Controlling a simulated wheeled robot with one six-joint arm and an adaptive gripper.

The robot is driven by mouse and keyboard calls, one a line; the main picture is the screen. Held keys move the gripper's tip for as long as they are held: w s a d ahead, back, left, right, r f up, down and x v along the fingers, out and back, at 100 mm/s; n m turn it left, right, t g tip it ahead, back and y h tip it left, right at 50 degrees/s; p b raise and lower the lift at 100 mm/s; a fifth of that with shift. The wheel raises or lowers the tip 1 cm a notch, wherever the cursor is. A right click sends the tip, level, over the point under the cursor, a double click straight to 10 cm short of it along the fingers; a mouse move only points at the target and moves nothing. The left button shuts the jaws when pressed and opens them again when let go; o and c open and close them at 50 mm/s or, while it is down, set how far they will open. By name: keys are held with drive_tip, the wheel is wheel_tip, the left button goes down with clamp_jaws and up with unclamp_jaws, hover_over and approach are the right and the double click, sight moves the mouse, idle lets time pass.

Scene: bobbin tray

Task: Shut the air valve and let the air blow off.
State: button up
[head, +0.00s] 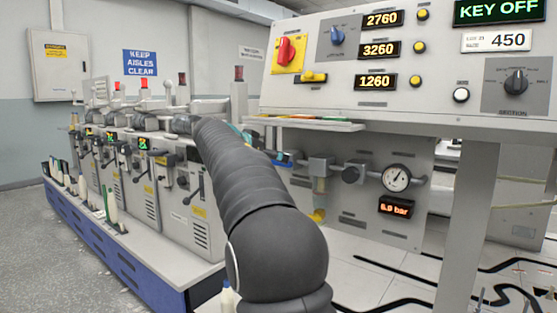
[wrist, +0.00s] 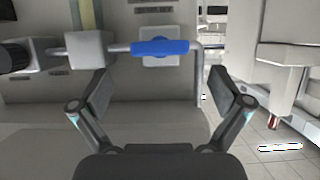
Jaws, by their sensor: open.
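The air valve's blue handle (wrist: 160,46) lies in line with its horizontal pipe in the wrist view. In the head view the handle (head: 286,159) shows partly, just right of my arm. My gripper (wrist: 163,88) is open and empty, its fingers spread on either side of the handle and apart from it. In the head view my arm hides most of the gripper. The round pressure gauge (head: 397,178) is right of the valve on the same pipe line. The red display (head: 396,208) under it reads 6.0 bar.
A grey pipe (wrist: 197,75) bends down right of the handle.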

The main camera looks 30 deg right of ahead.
drive_tip(key=shift+x, duration=2.2)
drive_tip(key=c, duration=1.2)
drive_tip(key=shift+o, duration=0.2)
